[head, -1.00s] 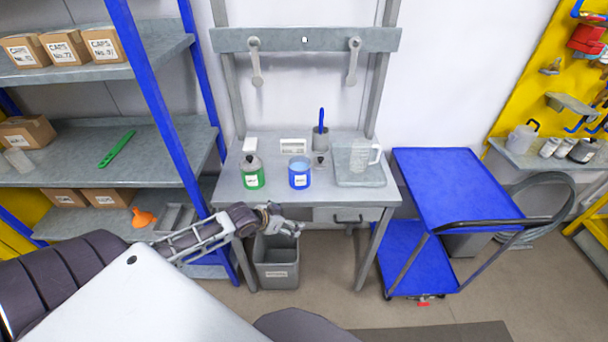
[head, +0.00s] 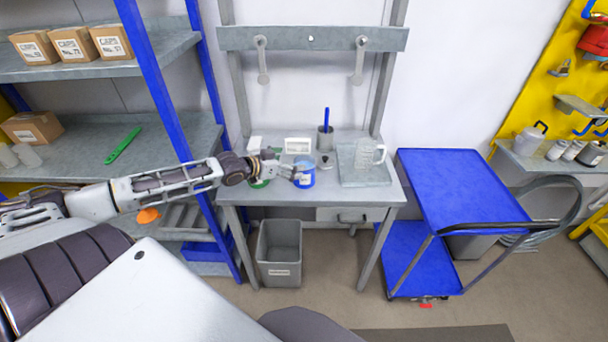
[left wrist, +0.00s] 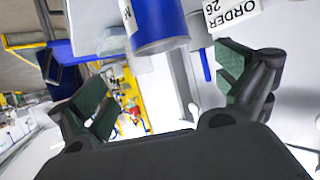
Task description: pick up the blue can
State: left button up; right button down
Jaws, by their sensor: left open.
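The blue can (head: 304,179) stands upright on the grey workbench (head: 345,204). My left gripper (head: 292,170) reaches in from the left over the bench, right beside the can's left side, and partly covers it. In the left wrist view the can (left wrist: 160,28) shows as a blue cylinder at the top, ahead of the spread fingers. The left gripper (left wrist: 165,78) is open there, with nothing in its jaws. Whether a finger touches the can I cannot tell. My right gripper is not in view.
A green can (head: 259,184) is mostly hidden behind my left gripper. A cup with a blue-handled tool (head: 325,137) and a clear jug on a tray (head: 362,179) stand behind and right. A blue shelf post (head: 165,100) rises left; a bin (head: 280,254) stands below.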

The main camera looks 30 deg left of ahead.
aim_at(304, 173)
pick_arm(q)
jog(key=shift+w+a+r, duration=0.25)
jog(key=shift+w+r, duration=0.05)
jog(key=shift+r, duration=0.25)
jog(key=shift+f, duration=0.15)
notch_tip(304, 173, down, 8)
jog(key=shift+r+b, duration=0.2)
jog(key=shift+b, duration=0.25)
jog(key=shift+x, duration=1)
jog(key=shift+w+d+f, duration=0.1)
jog(key=shift+w, duration=0.1)
jog(key=shift+b+x, duration=0.5)
jog(key=shift+x, duration=2)
